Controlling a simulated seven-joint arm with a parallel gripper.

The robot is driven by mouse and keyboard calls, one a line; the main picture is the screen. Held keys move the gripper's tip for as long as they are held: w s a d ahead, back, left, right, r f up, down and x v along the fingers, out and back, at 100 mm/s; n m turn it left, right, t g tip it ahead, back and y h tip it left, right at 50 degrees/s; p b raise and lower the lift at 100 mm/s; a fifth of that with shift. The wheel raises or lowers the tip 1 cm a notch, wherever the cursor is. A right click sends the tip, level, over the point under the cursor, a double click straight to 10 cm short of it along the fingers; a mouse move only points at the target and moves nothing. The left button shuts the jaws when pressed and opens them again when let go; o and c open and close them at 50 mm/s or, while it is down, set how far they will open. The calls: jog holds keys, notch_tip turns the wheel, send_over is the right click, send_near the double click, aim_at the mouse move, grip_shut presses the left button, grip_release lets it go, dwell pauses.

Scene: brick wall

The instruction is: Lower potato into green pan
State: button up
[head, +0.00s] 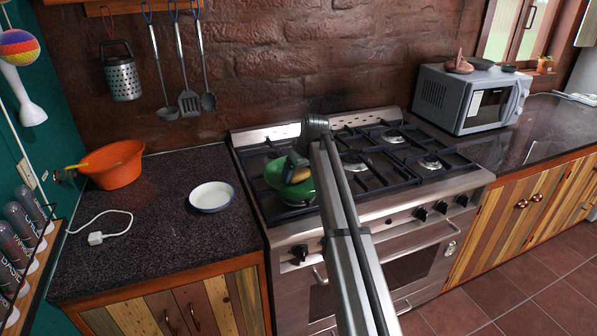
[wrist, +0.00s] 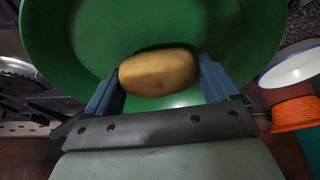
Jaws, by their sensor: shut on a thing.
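The green pan (head: 275,180) sits on the left front burner of the stove. My gripper (head: 292,170) is over the pan. The brown potato (head: 300,176) shows between the jaws, and the arm hides part of the pan's right side. In the wrist view my gripper (wrist: 158,84) is shut on the potato (wrist: 158,72), with one blue finger at each end of it. The green pan (wrist: 225,25) fills the background behind the potato. Whether the potato touches the pan's bottom I cannot tell.
The stove (head: 400,195) has several burners with black grates. A white bowl (head: 211,196) and an orange colander (head: 113,165) stand on the dark left counter (head: 160,240). A microwave (head: 470,97) stands on the right counter. Utensils hang on the wall behind.

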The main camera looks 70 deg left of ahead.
jog(key=shift+f, duration=0.4)
dwell(0.4)
jog(key=o, duration=0.8)
jog(key=shift+o, duration=0.2)
jog(key=v, duration=1.3)
jog(key=shift+d+r, duration=0.2)
jog(key=shift+r, duration=0.15)
jog(key=shift+w, duration=0.1)
